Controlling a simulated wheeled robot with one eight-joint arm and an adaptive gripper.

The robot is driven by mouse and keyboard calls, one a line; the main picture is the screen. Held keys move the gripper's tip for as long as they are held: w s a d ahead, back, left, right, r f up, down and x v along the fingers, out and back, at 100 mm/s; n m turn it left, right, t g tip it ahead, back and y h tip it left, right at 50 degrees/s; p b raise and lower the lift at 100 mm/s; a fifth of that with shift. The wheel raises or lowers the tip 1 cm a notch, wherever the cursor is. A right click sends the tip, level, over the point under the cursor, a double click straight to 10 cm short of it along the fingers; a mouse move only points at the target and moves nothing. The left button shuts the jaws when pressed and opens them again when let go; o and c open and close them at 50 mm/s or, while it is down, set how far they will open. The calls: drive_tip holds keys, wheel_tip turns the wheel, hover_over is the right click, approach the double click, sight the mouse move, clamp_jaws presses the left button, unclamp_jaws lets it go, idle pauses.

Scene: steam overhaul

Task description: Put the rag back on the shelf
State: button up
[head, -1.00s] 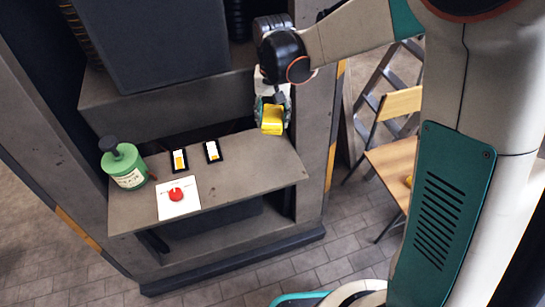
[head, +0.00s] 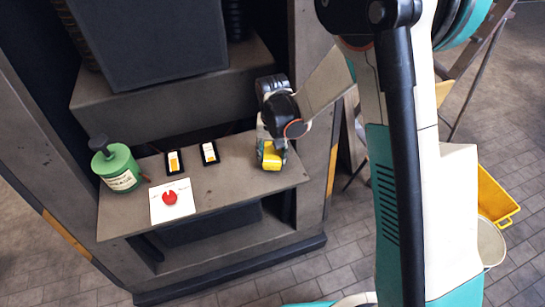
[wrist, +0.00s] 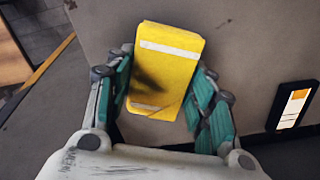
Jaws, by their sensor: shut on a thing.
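The rag is a folded yellow cloth (head: 271,156) with pale stripes and a dark smudge; it also shows in the wrist view (wrist: 164,70). My gripper (head: 270,148) is shut on it, with teal fingers (wrist: 160,90) on both sides of the cloth. In the head view the rag is at the right part of the grey shelf (head: 230,189), low over its surface. I cannot tell whether it touches the shelf.
A cabinet post (head: 311,120) rises right of the gripper. The shelf's front right is clear.

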sight(273, 152)
drive_tip(key=shift+f, duration=0.7)
drive_tip(key=shift+f, duration=0.1)
drive_tip(key=o, duration=1.2)
wheel_tip(273, 152, up, 12)
drive_tip(key=p, duration=0.4)
